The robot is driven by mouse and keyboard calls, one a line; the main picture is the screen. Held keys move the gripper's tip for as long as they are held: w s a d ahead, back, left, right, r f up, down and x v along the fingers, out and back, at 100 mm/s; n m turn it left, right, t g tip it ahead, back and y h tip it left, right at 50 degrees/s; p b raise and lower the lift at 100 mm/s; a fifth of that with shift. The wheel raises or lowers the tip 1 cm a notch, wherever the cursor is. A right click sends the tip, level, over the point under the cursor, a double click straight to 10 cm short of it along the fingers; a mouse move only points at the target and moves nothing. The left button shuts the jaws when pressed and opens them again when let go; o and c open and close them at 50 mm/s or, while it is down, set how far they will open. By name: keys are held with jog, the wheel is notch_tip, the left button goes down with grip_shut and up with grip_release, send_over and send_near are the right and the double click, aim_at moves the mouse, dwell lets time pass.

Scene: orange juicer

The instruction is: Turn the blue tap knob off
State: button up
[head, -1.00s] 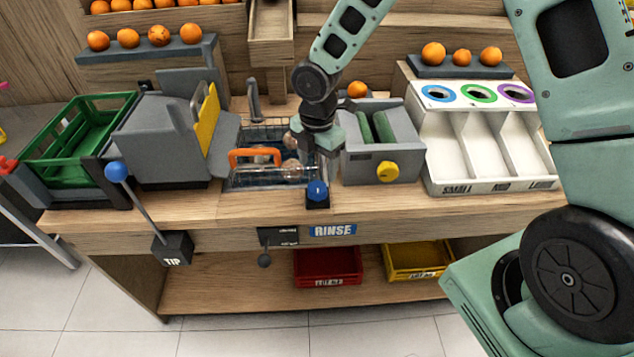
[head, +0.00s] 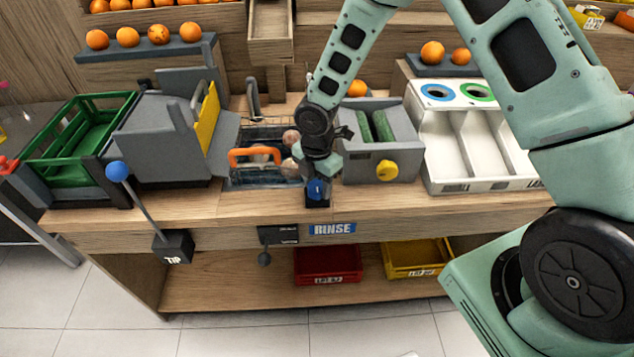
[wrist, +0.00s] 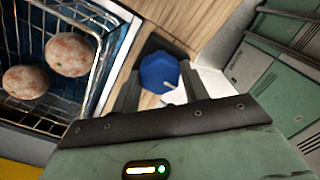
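The blue tap knob (head: 317,190) sits on a small black base at the counter's front edge, above the RINSE label. In the wrist view the blue knob (wrist: 160,72) shows a white pointer mark and lies between my two finger pads. My gripper (head: 315,174) is pointed down over the knob and hides its upper part in the head view. In the wrist view my gripper (wrist: 158,90) is open, with one finger on each side of the knob. I cannot tell whether the fingers touch it.
Left of the knob is a sink with a wire basket (head: 262,176), an orange handle (head: 254,156) and dirty oranges. Right is a grey brush box (head: 404,167) with a yellow knob (head: 387,170). A blue-balled TIP lever (head: 117,171) stands left. The counter front is clear.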

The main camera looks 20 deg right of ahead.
jog(key=shift+m, duration=0.4)
jog(key=m+b, duration=0.1)
jog(key=m, duration=0.2)
jog(key=shift+m+b, duration=0.3)
jog(key=shift+m, duration=0.1)
jog(key=m+b, duration=0.1)
jog(key=m, duration=0.3)
jog(key=shift+m, duration=0.3)
jog(key=m+b, duration=0.1)
jog(key=m, duration=0.3)
jog(key=shift+b, duration=0.3)
jog(key=m, duration=0.4)
jog(key=shift+m+b, duration=0.3)
jog(key=shift+b, duration=0.05)
jog(key=o, duration=1)
jog(key=shift+r, duration=0.1)
